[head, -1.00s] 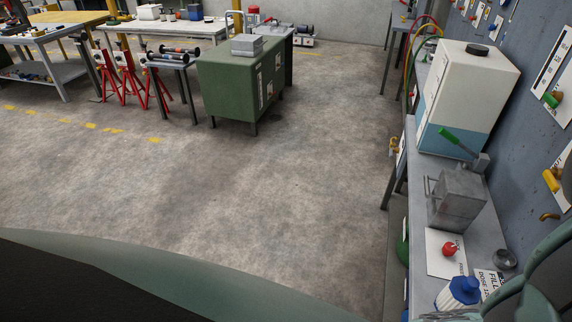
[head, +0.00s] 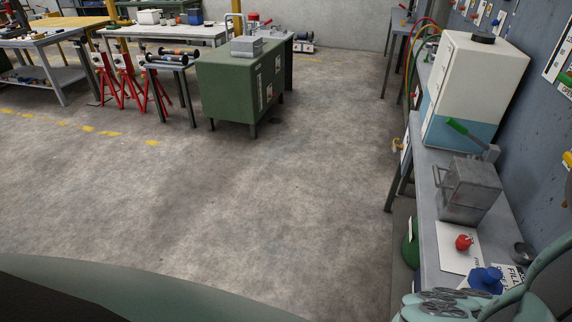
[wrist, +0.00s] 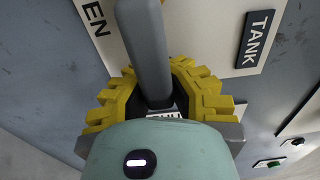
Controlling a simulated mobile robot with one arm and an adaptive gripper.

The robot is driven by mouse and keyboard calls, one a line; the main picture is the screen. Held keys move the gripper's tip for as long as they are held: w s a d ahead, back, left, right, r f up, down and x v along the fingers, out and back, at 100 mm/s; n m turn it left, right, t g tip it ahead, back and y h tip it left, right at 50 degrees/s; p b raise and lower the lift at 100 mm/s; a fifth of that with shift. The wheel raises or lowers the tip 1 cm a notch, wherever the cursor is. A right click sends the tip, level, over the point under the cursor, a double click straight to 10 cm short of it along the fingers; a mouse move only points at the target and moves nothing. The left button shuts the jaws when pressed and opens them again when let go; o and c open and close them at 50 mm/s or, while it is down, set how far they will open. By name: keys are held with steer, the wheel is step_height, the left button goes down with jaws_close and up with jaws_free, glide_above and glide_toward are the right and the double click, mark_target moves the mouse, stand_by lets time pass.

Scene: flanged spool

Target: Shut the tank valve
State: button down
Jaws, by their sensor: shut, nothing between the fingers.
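In the wrist view, a pale wall panel (wrist: 200,18) carries a dark TANK label (wrist: 257,38) at upper right. Part of a word ending in EN (wrist: 95,14) shows at upper left. My gripper (wrist: 178,65) has yellow ribbed fingers that close into an arch close to the panel, with nothing held between them. A grey bar (wrist: 145,45), apparently the valve lever, runs down from the top edge across the fingers. Whether they touch it I cannot tell. A partly hidden label (wrist: 163,115) shows in the gap under the arch. The lever's pivot is hidden.
In the head view, a bench (head: 428,222) along the right wall holds a white and blue tank (head: 478,85), a metal box (head: 468,192), a red knob (head: 464,242) and a blue-capped item (head: 487,278). A green cabinet (head: 228,85) stands farther back. The floor between is clear.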

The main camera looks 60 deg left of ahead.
steer(key=shift+w+a+f, duration=0.1)
steer(key=shift+w+a, duration=0.05)
steer(key=shift+a, duration=0.05)
steer(key=c, duration=1.4)
jaws_free()
steer(key=shift+a, duration=0.2)
steer(key=o, duration=0.6)
steer(key=shift+d, duration=0.2)
steer(key=v, duration=1.2)
